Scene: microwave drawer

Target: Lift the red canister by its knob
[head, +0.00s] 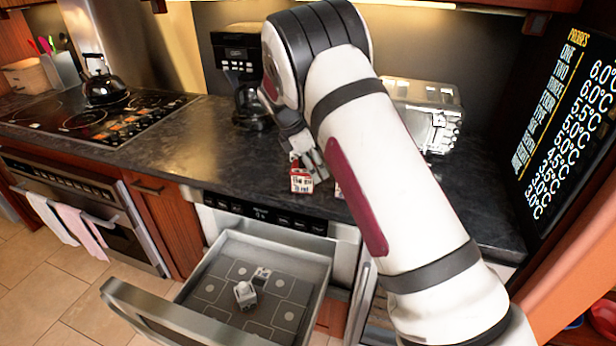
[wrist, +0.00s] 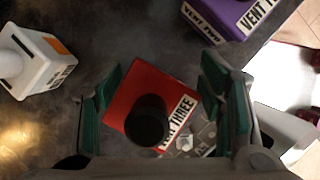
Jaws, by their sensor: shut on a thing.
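The red canister (wrist: 125,92) has a round black knob (wrist: 147,120) on top and a white label reading "VENT THREE". In the wrist view it sits between the green-padded fingers of my gripper (wrist: 165,100), which is shut on it. The knob lies between the fingers, but I cannot tell exactly where the pads touch. In the head view a small red canister with a white label (head: 301,182) shows under my gripper (head: 308,160), over the counter's front part. I cannot tell whether its base touches the counter.
A purple canister (wrist: 222,18) and a white canister (wrist: 40,62) stand nearby. The drawer (head: 322,262) is open below the counter (head: 165,150), with white items (head: 245,294) inside. A coffee maker (head: 248,105) and a silver toaster (head: 425,100) stand behind. The counter's left-middle is clear.

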